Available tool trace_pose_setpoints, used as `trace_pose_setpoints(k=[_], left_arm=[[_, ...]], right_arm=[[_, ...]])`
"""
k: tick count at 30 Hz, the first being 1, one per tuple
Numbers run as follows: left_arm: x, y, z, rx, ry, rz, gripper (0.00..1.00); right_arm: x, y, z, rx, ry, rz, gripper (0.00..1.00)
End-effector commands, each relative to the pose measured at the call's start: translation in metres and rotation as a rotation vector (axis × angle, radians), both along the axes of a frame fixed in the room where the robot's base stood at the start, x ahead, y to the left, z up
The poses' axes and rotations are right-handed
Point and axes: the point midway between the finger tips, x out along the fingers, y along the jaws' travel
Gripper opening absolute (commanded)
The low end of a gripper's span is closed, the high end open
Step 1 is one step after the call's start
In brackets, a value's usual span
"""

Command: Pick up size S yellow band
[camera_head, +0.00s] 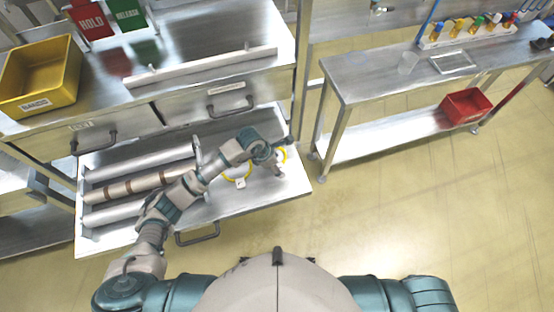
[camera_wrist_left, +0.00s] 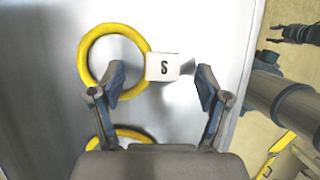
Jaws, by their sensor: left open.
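The size S yellow band (camera_wrist_left: 84,62) lies flat as a ring in the left wrist view, with a white tag marked S (camera_wrist_left: 162,68) at its right side. In the head view, a yellow band (camera_head: 283,153) shows partly behind my left gripper (camera_head: 273,168). In the left wrist view my left gripper (camera_wrist_left: 160,82) is open, its fingers on either side of the S tag; the left finger overlaps the ring's edge. I see nothing held. A second yellow band (camera_wrist_left: 127,133) is partly hidden behind the gripper's base.
The bands lie in an open drawer (camera_head: 225,212) beside several long rolls (camera_head: 130,187). A yellow bin (camera_head: 40,78) stands on the counter above. A steel side table (camera_head: 375,78) at the right carries a red bin (camera_head: 465,106) on its lower shelf. The floor between is clear.

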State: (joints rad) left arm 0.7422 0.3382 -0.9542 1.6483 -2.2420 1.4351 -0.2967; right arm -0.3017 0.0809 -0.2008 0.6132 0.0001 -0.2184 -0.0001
Motion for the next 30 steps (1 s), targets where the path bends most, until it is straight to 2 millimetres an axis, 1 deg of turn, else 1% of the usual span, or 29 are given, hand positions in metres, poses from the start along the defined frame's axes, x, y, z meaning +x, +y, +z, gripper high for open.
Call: trace_pose_setpoints(k=[1, 4, 10, 11, 12, 14, 15, 18, 30], left_arm=[[0.0006, -0.0019, -0.0057, -0.001, 0.002, 0.001, 0.76], [0.002, -0.0033, -0.0118, -0.001, -0.001, 0.001, 0.76], [0.0021, -0.0021, -0.0127, -0.002, -0.001, 0.0, 0.76], [0.0021, -0.002, -0.0126, -0.002, -0.001, 0.001, 0.74], [0.0021, -0.002, -0.0126, -0.002, -0.001, 0.001, 0.64], [0.0021, -0.0025, -0.0125, -0.002, -0.001, 0.001, 0.49], [0.0021, -0.0028, -0.0125, -0.002, -0.001, 0.001, 0.39], [0.0021, -0.0034, -0.0126, 0.0, -0.001, 0.001, 0.15], [0.0022, -0.0036, -0.0114, -0.001, -0.001, 0.0, 0.15]], right_arm=[[0.0023, 0.0004, 0.0005, 0.001, -0.004, 0.0, 0.4], [0.0044, 0.0007, 0.0007, 0.001, -0.007, 0.0, 0.4], [0.0045, 0.0007, 0.0006, 0.002, -0.007, -0.001, 0.4], [0.0045, 0.0007, 0.0006, 0.002, -0.007, -0.001, 0.4], [0.0045, 0.0007, 0.0006, 0.002, -0.007, -0.001, 0.4], [0.0046, 0.001, 0.0006, 0.002, -0.007, -0.001, 0.4], [0.0046, 0.0013, 0.0006, 0.002, -0.007, -0.001, 0.4], [0.0047, 0.0029, 0.0006, 0.004, -0.006, -0.002, 0.4], [0.0047, 0.0035, 0.0004, 0.005, -0.007, -0.003, 0.4]])
